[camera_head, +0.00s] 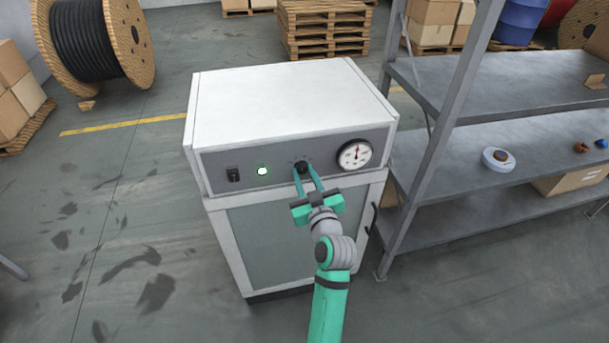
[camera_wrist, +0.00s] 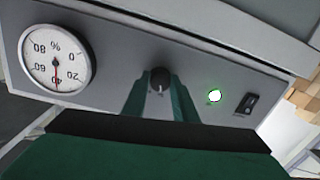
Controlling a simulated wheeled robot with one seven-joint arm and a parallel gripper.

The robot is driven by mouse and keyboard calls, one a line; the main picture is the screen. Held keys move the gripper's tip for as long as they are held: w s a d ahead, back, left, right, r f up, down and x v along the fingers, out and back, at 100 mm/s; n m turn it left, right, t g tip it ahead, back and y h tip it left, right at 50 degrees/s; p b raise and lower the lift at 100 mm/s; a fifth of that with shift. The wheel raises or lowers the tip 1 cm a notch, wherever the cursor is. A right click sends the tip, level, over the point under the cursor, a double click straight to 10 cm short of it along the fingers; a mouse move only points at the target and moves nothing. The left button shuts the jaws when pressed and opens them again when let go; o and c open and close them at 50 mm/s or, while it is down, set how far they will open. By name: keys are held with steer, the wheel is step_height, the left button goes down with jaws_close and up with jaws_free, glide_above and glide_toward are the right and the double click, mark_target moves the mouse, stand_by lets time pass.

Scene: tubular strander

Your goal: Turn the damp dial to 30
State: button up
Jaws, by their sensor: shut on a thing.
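The damp dial, a small black knob (camera_head: 302,164), sits on the grey front panel of a white cabinet. My gripper (camera_head: 303,172) reaches it from the front, with its two teal fingers shut on either side of it. In the wrist view the dial (camera_wrist: 159,78) shows between the fingers, with a pale mark on its lower part. The wrist view is upside down relative to the head view. A round white gauge (camera_head: 355,154) marked in % is right of the dial; it also shows in the wrist view (camera_wrist: 56,58), its needle near 40.
A lit green lamp (camera_head: 262,171) and a black switch (camera_head: 233,174) are left of the dial on the panel. A metal shelf rack (camera_head: 500,90) stands close on the cabinet's right.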

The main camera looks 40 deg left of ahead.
steer(key=o, duration=1)
steer(key=shift+o, duration=0.2)
steer(key=v, duration=1.1)
steer(key=shift+a+f, duration=0.1)
steer(key=shift+a, duration=0.05)
